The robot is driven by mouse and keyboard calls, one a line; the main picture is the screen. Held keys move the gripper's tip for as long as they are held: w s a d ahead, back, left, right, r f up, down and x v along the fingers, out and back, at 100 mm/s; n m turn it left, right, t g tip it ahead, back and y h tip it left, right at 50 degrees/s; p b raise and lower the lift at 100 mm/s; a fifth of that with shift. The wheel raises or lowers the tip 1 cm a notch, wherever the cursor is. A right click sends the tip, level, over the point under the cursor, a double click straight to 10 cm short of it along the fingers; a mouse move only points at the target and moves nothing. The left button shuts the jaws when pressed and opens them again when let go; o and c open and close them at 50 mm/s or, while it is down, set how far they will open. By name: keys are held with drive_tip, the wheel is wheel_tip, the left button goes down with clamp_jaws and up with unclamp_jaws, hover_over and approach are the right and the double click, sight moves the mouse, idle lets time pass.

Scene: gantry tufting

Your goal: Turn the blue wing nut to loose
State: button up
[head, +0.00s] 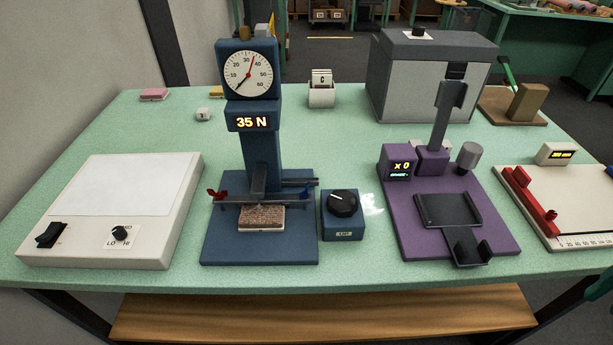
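A dark blue test stand (258,160) stands left of the middle of the table in the head view. Its low grey crossbar (265,198) lies over a small brown textured sample on the base. A small red wing nut (212,193) sits at the bar's left end. A small blue part at the bar's right end looks like the blue wing nut (308,193). It is too small to tell whether it is tight or loose. My gripper is not in view, and nothing is seen touching the stand.
A blue box with a black knob (343,204) stands close right of the stand. The stand's display (250,122) reads 35 N. A white light panel (118,205) lies left, and a purple device (406,222) stands right. The table front edge is clear.

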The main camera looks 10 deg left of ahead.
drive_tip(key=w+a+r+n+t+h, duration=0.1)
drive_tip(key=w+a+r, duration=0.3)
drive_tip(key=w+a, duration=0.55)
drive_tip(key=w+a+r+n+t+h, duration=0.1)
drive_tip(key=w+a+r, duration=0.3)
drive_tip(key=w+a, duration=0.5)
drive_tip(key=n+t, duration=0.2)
approach(303, 190)
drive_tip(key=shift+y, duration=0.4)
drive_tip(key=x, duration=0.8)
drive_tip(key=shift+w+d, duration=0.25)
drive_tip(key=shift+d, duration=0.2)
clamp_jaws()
